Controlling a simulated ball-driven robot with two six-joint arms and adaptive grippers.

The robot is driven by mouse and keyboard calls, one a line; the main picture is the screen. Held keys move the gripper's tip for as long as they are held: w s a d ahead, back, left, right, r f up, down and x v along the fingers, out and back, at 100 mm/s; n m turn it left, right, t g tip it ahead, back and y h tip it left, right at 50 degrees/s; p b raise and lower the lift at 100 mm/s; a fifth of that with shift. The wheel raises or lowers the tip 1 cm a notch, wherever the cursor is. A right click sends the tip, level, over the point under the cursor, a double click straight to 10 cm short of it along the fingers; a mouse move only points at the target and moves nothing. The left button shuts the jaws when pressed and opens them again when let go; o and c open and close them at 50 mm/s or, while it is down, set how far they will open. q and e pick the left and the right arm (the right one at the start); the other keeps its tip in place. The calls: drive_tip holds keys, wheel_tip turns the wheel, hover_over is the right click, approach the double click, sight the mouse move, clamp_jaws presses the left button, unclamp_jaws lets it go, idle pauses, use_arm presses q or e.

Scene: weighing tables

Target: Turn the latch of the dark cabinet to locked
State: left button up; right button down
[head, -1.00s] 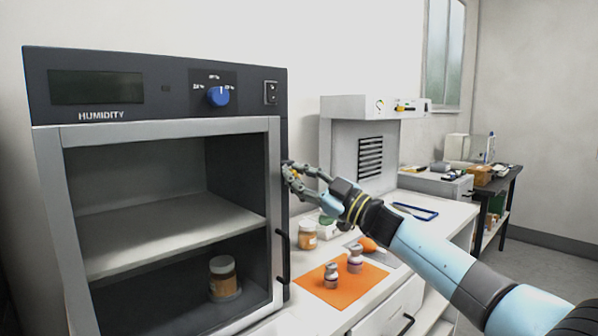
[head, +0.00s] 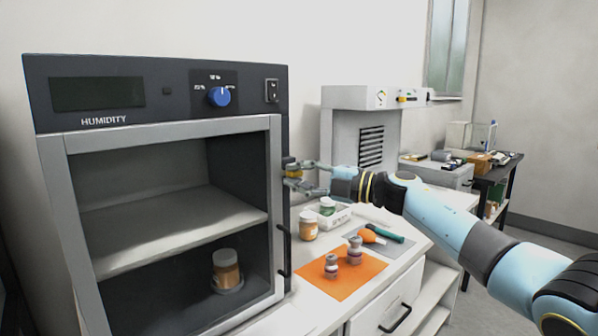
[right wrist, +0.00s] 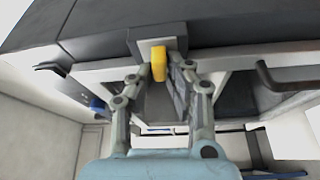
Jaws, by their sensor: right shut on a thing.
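The dark cabinet (head: 140,75) stands at the left in the head view, with a grey-framed door (head: 170,127) that looks closed. Its yellow latch (right wrist: 158,63) shows in the right wrist view, on a grey block at the cabinet's edge. The latch piece stands along the line of my fingers. My right gripper (head: 290,176) is at the door's right edge, above the black handle (head: 283,250). In the right wrist view my right gripper (right wrist: 157,82) has a finger on each side of the latch and is shut on it. The fingers partly hide the latch in the head view.
A blue dial (head: 219,96) is on the cabinet's top panel. A jar (head: 226,268) stands inside. A grey box-shaped device (head: 345,97) stands behind.

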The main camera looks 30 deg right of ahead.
drive_tip(key=shift+n, duration=0.6)
drive_tip(key=shift+f, duration=0.15)
drive_tip(key=c, duration=1.3)
unclamp_jaws()
drive_tip(key=shift+s+d, duration=0.15)
drive_tip(key=shift+s, duration=0.05)
drive_tip(key=v, duration=1.1)
drive_tip(key=shift+s+d+r, duration=0.15)
drive_tip(key=shift+s+r, duration=0.1)
drive_tip(key=shift+r, duration=0.05)
